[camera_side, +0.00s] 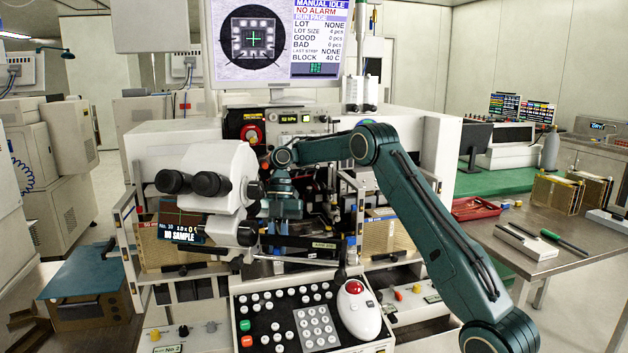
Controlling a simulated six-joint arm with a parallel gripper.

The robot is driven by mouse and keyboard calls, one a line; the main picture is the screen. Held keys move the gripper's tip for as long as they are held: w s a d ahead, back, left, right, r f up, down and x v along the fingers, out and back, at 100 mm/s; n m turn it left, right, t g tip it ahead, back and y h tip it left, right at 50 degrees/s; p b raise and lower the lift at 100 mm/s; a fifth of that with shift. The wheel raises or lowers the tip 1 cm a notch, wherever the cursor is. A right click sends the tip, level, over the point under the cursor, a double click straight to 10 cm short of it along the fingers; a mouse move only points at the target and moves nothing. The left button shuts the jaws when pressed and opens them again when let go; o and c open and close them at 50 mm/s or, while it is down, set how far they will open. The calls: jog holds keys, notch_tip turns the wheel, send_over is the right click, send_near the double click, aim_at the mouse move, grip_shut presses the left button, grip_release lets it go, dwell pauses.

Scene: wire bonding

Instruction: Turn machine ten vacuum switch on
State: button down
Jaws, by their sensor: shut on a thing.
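My gripper (281,215) hangs down from my wrist over the middle of the wire bonder, to the right of the white microscope (215,180). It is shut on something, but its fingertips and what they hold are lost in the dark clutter. A small display (181,235) under the microscope reads No. 10 and NO SAMPLE. The vacuum switch cannot be clearly picked out. Small knobs and switches sit on the front panel behind my wrist (300,118) and on the low right panel (412,297); their labels are too small to read.
The monitor (268,40) shows MANUAL IDLE and NO ALARM. A keypad (290,320) and a white trackball unit (357,308) are at the front. Slotted magazines (390,234) flank the work area. A metal bench (500,235) with a red tray (474,208) is at right.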

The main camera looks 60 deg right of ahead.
dwell(0.3)
jog(key=c, duration=1.4)
grip_release()
jog(key=shift+m, duration=0.4)
jog(key=m+t, duration=0.1)
jog(key=m, duration=0.3)
jog(key=m+t, duration=0.1)
jog(key=shift+s+m+t, duration=0.25)
jog(key=shift+m+t, duration=0.05)
jog(key=shift+m, duration=0.1)
jog(key=m+t, duration=0.1)
jog(key=m, duration=0.2)
jog(key=m+t, duration=0.1)
jog(key=m, duration=0.3)
jog(key=shift+s+a+h, duration=0.1)
jog(key=shift+s+h, duration=0.05)
jog(key=shift+h, duration=0.25)
jog(key=v, duration=1.3)
jog(key=s+a+r+m+t+h, duration=0.1)
jog(key=s+a+r+m, duration=0.25)
jog(key=s+a, duration=0.5)
jog(key=s+a+m+t+h, duration=0.1)
jog(key=s+a+m, duration=0.2)
jog(key=s+a, duration=0.5)
jog(key=shift+s+a+f+h, duration=0.25)
jog(key=shift+s+f+h, duration=0.05)
jog(key=shift+s, duration=1.2)
